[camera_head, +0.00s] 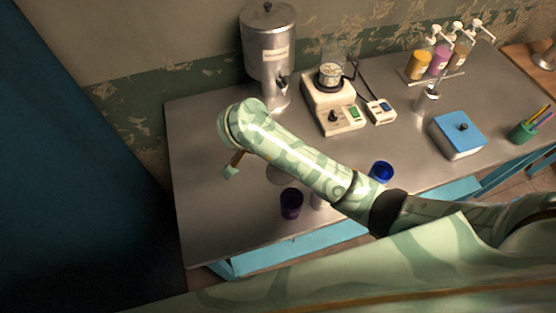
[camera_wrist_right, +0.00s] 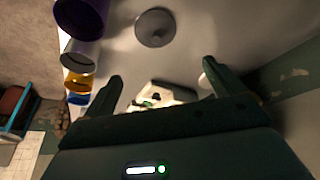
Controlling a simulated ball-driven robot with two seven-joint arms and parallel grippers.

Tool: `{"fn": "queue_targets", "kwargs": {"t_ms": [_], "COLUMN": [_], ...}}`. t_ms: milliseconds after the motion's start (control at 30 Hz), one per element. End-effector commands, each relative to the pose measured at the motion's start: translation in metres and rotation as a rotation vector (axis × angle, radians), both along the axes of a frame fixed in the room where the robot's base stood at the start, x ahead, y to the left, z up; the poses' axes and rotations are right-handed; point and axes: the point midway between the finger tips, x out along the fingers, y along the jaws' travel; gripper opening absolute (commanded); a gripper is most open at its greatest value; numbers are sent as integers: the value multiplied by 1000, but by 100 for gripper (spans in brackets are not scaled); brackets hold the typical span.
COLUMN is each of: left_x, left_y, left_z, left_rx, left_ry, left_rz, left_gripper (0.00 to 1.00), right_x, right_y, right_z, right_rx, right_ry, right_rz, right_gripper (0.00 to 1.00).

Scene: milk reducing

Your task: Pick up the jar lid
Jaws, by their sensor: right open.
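The jar lid, a round grey disc with a small knob, lies on the metal table; it shows whole in the right wrist view (camera_wrist_right: 155,27). In the head view the lid (camera_head: 279,175) is partly hidden behind my right forearm. My right gripper (camera_wrist_right: 161,82) is open with nothing between its fingers, and the lid lies beyond the fingertips, apart from them. In the head view only one fingertip of my right gripper (camera_head: 231,172) shows, above the table left of the lid. My left gripper is not in view.
A purple cup (camera_head: 291,204) stands close in front of the lid; a pale cup is half hidden by my arm. A blue cup (camera_head: 382,171) stands to the right. A steel dispenser (camera_head: 269,55) and a hot plate (camera_head: 333,103) stand behind. The table's left part is clear.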

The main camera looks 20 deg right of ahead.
Motion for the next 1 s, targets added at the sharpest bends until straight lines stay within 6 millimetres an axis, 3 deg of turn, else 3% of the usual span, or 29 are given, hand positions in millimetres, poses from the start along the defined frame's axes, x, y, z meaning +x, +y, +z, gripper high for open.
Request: {"fn": "queue_targets", "kwargs": {"t_ms": [100, 267, 367, 600, 800, 1000], "left_x": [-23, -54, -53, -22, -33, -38], "left_y": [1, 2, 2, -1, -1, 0], "left_z": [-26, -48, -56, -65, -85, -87], "left_rx": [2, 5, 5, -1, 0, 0], "left_ry": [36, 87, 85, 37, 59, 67], "left_rz": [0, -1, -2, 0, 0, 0], "left_gripper": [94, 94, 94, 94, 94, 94], "right_x": [7, 19, 23, 28, 32, 36], "right_y": [-8, -19, -24, -29, -36, -39], "right_z": [-36, -72, -87, -104, -138, -145], "right_rx": [-1, -1, -2, -1, -1, -1], "right_ry": [7, 5, 3, 1, 3, -1], "right_rz": [-1, -4, -4, -3, -3, -3], "right_gripper": [94, 94, 94, 94, 94, 94]}}
